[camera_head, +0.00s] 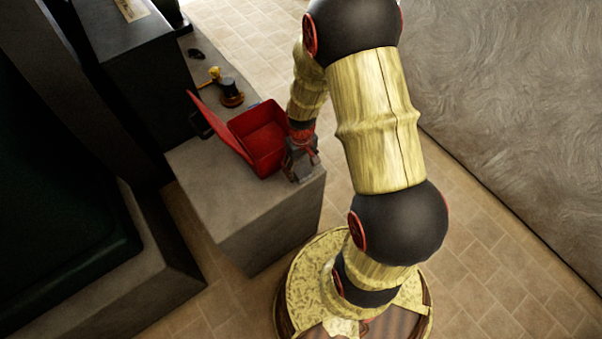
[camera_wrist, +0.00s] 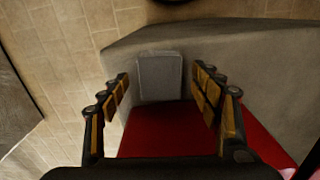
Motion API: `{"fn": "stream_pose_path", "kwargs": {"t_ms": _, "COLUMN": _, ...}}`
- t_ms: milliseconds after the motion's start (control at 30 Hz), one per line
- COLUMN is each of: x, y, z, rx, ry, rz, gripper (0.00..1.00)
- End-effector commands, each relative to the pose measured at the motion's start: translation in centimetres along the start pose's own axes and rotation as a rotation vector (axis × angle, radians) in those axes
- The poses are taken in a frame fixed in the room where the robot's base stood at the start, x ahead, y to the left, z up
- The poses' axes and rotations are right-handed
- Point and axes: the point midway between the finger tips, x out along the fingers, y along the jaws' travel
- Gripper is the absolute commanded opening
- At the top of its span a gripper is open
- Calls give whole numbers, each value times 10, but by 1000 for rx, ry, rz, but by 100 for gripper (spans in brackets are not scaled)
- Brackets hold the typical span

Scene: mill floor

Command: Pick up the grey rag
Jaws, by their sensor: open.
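A flat grey rectangular piece (camera_wrist: 159,72), which looks like the grey rag, lies on the grey bench top close to the edge of an open red box (camera_wrist: 172,132). My gripper (camera_wrist: 161,88) is open, with one finger on each side of the grey piece in the wrist view. Nothing is held between the fingers. Whether they touch the piece cannot be told. In the head view my gripper (camera_head: 301,158) is at the near right end of the bench, beside the red box (camera_head: 262,138), and largely hides the rag.
The grey bench (camera_head: 232,196) carries the red box with its lid raised on the left. Farther back stand a black and orange item (camera_head: 230,92) and a small dark object (camera_head: 196,54). Dark machinery is at left, a grey wall (camera_head: 520,110) at right.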

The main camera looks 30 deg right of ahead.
Motion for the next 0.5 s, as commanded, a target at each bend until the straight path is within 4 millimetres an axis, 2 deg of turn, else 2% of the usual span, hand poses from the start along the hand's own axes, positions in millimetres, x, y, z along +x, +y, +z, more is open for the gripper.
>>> {"fn": "stream_pose_path", "kwargs": {"t_ms": 33, "x": 11, "y": 0, "z": 0, "rx": 0, "ry": -2, "rz": 0, "gripper": 64}}
{"fn": "stream_pose_path", "kwargs": {"t_ms": 133, "x": 18, "y": 0, "z": 0, "rx": 0, "ry": 0, "rz": 0, "gripper": 64}}
{"fn": "stream_pose_path", "kwargs": {"t_ms": 367, "x": 18, "y": 0, "z": -1, "rx": 0, "ry": 1, "rz": 0, "gripper": 63}}
{"fn": "stream_pose_path", "kwargs": {"t_ms": 500, "x": 18, "y": 0, "z": 0, "rx": 0, "ry": 1, "rz": 0, "gripper": 55}}
